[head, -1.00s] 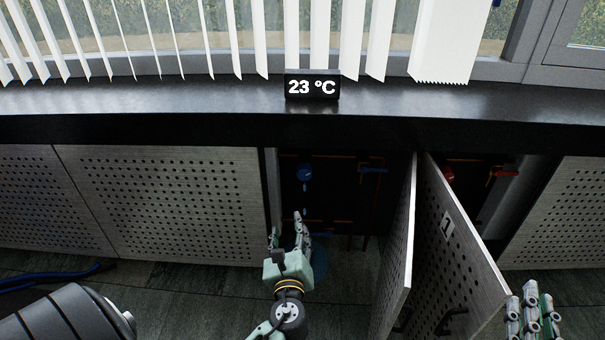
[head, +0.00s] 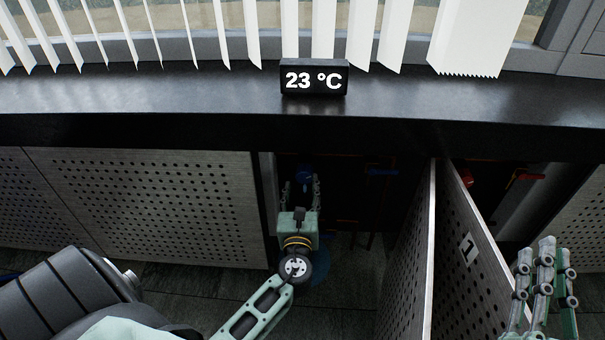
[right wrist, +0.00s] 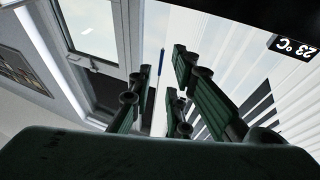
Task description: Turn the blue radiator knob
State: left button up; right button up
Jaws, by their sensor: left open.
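The blue radiator knob (head: 303,175) sits inside the dark open cabinet under the sill, in the head view. Its lower part is partly hidden by my left gripper. My left gripper (head: 302,188) is open, with its fingers reaching up into the cabinet on both sides of the knob's lower area. I cannot tell whether they touch it. My right gripper (head: 545,262) is at the lower right, in front of the cabinet panels. Its fingers look spread and empty in the right wrist view (right wrist: 155,85).
A display (head: 314,78) reading 23 °C stands on the dark sill (head: 180,95). A blue lever (head: 380,171), a red knob (head: 467,178) and a red lever (head: 526,176) are in the cabinet. An open perforated door (head: 475,250) stands right of my left gripper.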

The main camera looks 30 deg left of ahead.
aim_at(302, 179)
pick_arm(q)
jog(key=x, duration=0.4)
jog(key=shift+w+f+b, duration=0.1)
jog(key=shift+f+b, duration=0.05)
jog(key=shift+b, duration=0.15)
jog(key=shift+w+a, duration=0.35)
jog(key=shift+w, duration=0.15)
pick_arm(e)
jog(key=shift+s+r+t+y, duration=0.15)
jog(key=shift+s+r+t, duration=0.15)
jog(key=shift+r, duration=0.3)
jog(key=shift+s+r+t+y, duration=0.2)
jog(key=shift+r+t, duration=0.15)
jog(key=shift+r, duration=0.2)
jog(key=shift+s+r+t+y, duration=0.15)
jog(key=shift+s+r+t, duration=0.15)
jog(key=shift+r, duration=0.3)
pick_arm(q)
jog(key=c, duration=1.1)
